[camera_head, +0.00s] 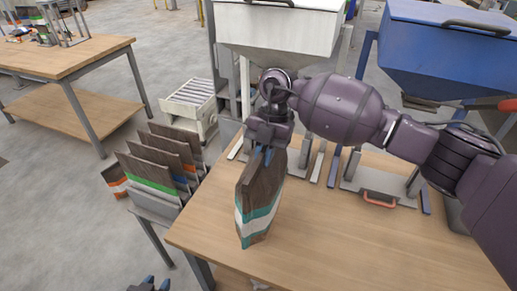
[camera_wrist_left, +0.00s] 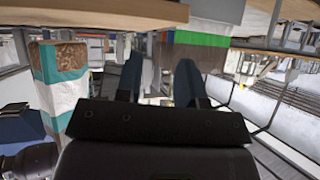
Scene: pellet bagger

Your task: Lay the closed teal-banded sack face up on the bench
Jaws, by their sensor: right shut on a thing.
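The teal-banded sack (camera_head: 258,205) is brown with teal and white bands. It is upright and slightly tilted at the near left part of the bench (camera_head: 330,235). My right gripper (camera_head: 267,150) is shut on its top edge from above. I cannot tell whether its bottom touches the bench. My left gripper (camera_wrist_left: 160,78) is open and empty, apart from the sack.
A rack of several upright sacks (camera_head: 160,165) with green, blue and orange bands stands left of the bench. A white hopper (camera_head: 280,30) and a blue hopper (camera_head: 445,45) stand behind. A red-handled tool (camera_head: 378,199) lies toward the back right. The bench front is clear.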

